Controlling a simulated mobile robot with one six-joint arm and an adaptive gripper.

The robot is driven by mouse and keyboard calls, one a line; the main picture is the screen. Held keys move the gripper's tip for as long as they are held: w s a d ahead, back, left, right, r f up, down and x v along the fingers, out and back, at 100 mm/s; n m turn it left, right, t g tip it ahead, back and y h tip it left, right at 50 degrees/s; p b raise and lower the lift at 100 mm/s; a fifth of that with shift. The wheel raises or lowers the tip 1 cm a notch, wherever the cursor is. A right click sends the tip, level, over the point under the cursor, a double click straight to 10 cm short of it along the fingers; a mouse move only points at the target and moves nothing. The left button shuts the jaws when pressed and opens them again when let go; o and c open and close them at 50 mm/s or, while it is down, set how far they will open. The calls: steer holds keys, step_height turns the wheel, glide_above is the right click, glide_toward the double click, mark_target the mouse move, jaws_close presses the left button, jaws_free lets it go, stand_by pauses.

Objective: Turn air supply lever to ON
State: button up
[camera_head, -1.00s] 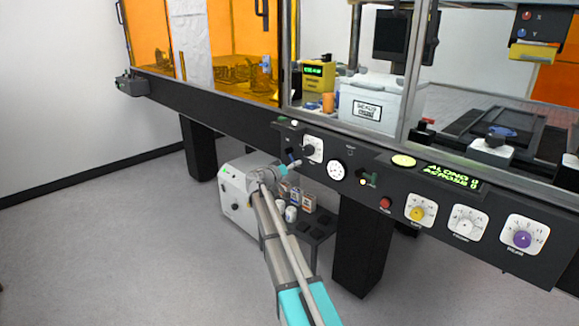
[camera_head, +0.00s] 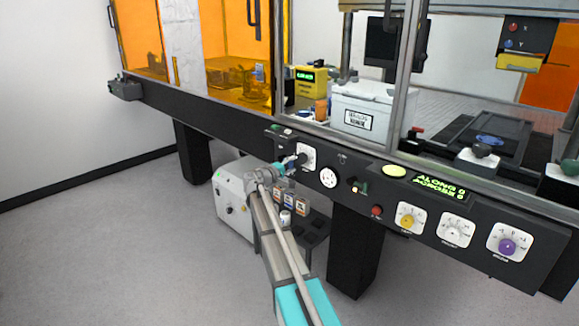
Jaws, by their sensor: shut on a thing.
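The air supply lever (camera_head: 301,159) is a small dark handle on a white square plate at the left part of the dark front panel (camera_head: 385,183). My gripper (camera_head: 296,161) reaches up from below and is shut on the lever at the plate's left side. The fingers and wrist cover part of the lever, and its exact angle is too small to read. The plate's markings cannot be read from here.
A round white gauge (camera_head: 328,177) sits just right of the lever. Further right are a red button (camera_head: 376,211), a green display (camera_head: 440,188) and several dials. A grey box unit (camera_head: 234,205) stands on the floor below the panel, and a black leg (camera_head: 355,250) supports the bench.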

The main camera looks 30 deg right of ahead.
steer(key=shift+s+d+r+n, duration=0.1)
steer(key=shift+r+n, duration=0.1)
steer(key=shift+n, duration=0.1)
steer(key=o, duration=1.2)
steer(key=shift+c, duration=0.2)
steer(key=shift+a, duration=0.2)
steer(key=v, duration=1.1)
steer(key=shift+a, duration=0.3)
steer(key=shift+s, duration=0.1)
